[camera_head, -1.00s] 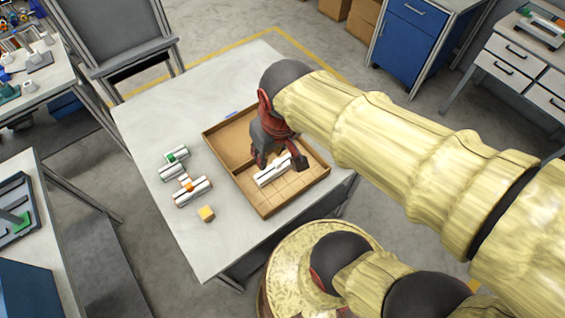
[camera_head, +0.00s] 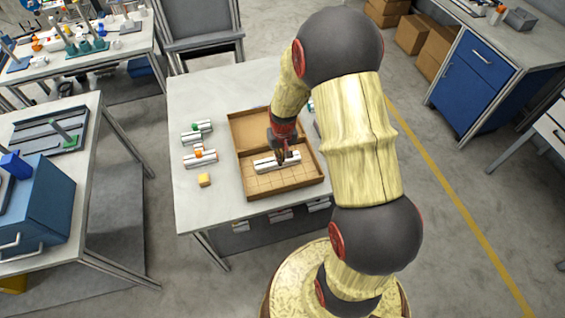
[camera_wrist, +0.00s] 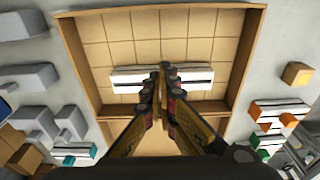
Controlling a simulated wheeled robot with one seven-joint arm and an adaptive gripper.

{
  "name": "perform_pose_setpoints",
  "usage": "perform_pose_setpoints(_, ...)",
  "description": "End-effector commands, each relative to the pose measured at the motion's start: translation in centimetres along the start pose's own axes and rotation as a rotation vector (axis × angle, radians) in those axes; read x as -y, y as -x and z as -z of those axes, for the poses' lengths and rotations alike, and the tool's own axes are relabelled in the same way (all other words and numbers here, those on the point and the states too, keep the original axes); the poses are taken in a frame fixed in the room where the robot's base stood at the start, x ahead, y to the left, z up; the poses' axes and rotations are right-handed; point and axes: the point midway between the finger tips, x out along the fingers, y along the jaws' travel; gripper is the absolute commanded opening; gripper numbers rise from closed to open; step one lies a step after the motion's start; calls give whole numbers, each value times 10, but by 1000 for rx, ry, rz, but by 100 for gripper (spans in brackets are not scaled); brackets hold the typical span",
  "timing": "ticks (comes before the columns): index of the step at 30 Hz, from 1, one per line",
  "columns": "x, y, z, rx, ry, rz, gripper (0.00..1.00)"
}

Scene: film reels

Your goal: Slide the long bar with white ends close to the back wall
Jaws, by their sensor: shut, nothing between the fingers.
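The long bar (camera_head: 264,166), white with a dark lengthwise stripe, lies in the near, gridded compartment of a shallow brown tray (camera_head: 284,189). It runs left to right, close to the divider between the two compartments. My gripper (camera_head: 281,161) points down over the bar's middle. In the wrist view, the bar (camera_wrist: 130,83) shows on both sides of my gripper (camera_wrist: 160,70), whose fingertips are together with nothing between them. They hide the bar's middle. I cannot tell whether they touch it.
A green-marked piece (camera_head: 196,131), an orange-marked piece (camera_head: 200,156) and a yellow block (camera_head: 204,180) lie on the grey table (camera_head: 215,90), left of the tray. Grey pieces (camera_wrist: 30,77) stand on the tray's other side. The tray's raised walls surround the bar.

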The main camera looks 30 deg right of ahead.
Motion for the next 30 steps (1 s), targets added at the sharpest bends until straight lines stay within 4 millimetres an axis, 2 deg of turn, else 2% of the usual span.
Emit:
perform_pose_setpoints(8, 0, -20, 1, -16, 3, 0, 0)
perform_pose_setpoints(15, 0, -60, -7, -8, 3, 0, 0)
perform_pose_setpoints(18, 0, -70, -7, -11, 3, 0, 0)
perform_pose_setpoints(30, 0, -71, -5, -16, 4, 0, 0)
